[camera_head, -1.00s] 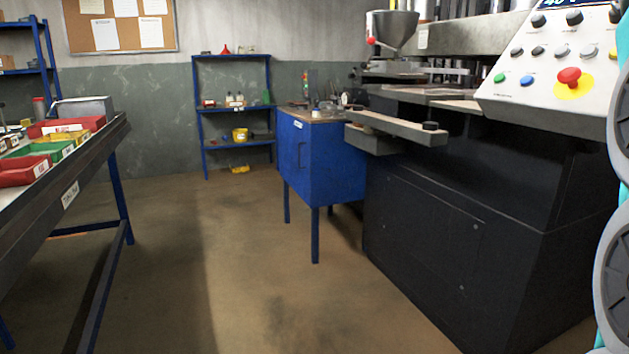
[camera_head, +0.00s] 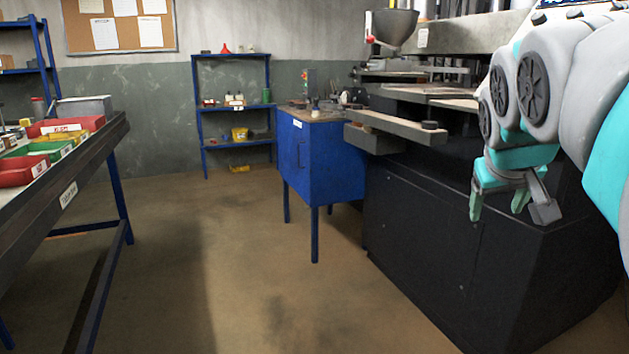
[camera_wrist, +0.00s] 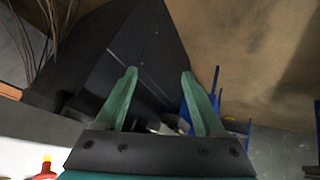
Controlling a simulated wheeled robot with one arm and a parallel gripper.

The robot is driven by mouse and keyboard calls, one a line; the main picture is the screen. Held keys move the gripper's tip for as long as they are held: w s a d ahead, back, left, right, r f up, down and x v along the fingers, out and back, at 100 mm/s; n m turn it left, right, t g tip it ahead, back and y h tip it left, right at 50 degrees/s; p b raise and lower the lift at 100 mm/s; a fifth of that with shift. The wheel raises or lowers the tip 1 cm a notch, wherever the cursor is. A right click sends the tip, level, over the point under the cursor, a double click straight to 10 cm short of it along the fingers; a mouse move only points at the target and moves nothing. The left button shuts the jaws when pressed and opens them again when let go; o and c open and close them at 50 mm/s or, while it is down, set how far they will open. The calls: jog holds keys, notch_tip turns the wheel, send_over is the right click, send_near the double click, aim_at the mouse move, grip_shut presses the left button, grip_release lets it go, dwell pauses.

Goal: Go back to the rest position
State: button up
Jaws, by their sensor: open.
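My gripper (camera_head: 497,206) hangs from my grey and teal arm at the right of the head view, in front of the black machine (camera_head: 560,262). Its two green fingers point down and stand apart, with nothing between them. In the wrist view my gripper (camera_wrist: 160,85) also shows open and empty. The dark machine side (camera_wrist: 120,50) and brown floor (camera_wrist: 240,45) lie beyond the fingers. No flap disc can be made out for certain.
A blue cabinet (camera_head: 322,165) stands left of the machine, with small items on top. A table (camera_head: 75,165) with red and green bins is at the left. A blue shelf (camera_head: 234,147) stands at the back wall. The floor (camera_head: 250,270) between is clear.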

jog(key=s+a+f+g+y, duration=0.1)
jog(key=s+a+f+g, duration=0.2)
jog(key=s+f, duration=0.6)
jog(key=s+a+f+g+y, duration=0.1)
jog(key=s+a+f+g, duration=0.2)
jog(key=s+a+f, duration=0.3)
jog(key=s+a+f+n+g+y, duration=0.1)
jog(key=s+a+f, duration=0.4)
jog(key=s+f, duration=0.8)
jog(key=shift+f+g+y, duration=0.5)
jog(key=shift+f+g, duration=0.05)
jog(key=shift+g, duration=0.35)
jog(key=shift+a, duration=0.1)
